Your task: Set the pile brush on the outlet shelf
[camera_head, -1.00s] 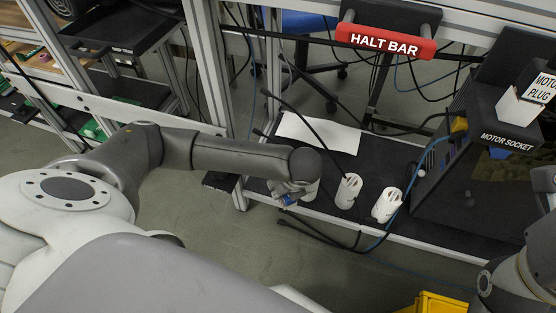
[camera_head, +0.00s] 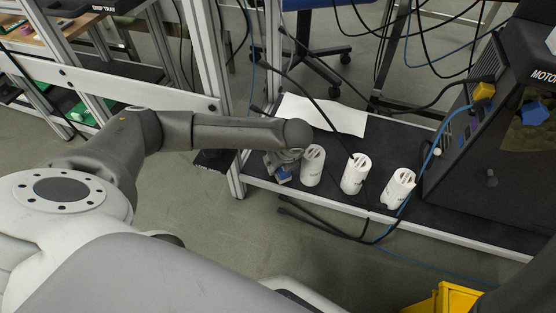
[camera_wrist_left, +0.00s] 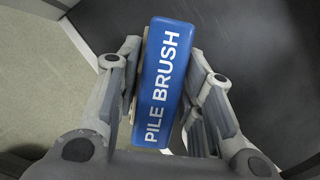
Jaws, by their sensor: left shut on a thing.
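My left gripper (camera_head: 282,170) is shut on the pile brush, a blue block with white "PILE BRUSH" lettering. The gripper is at the left front end of a low dark shelf (camera_head: 460,215), beside the leftmost white cylinder. No label on this shelf is readable. I cannot tell whether the brush touches the shelf. My right gripper is out of view.
Three white slotted cylinders (camera_head: 312,166) stand in a row on the shelf. A white sheet (camera_head: 322,115) lies behind them. Black and blue cables cross the shelf and hang at its front. A dark machine (camera_head: 500,130) stands at right, a yellow bin (camera_head: 445,298) at the bottom.

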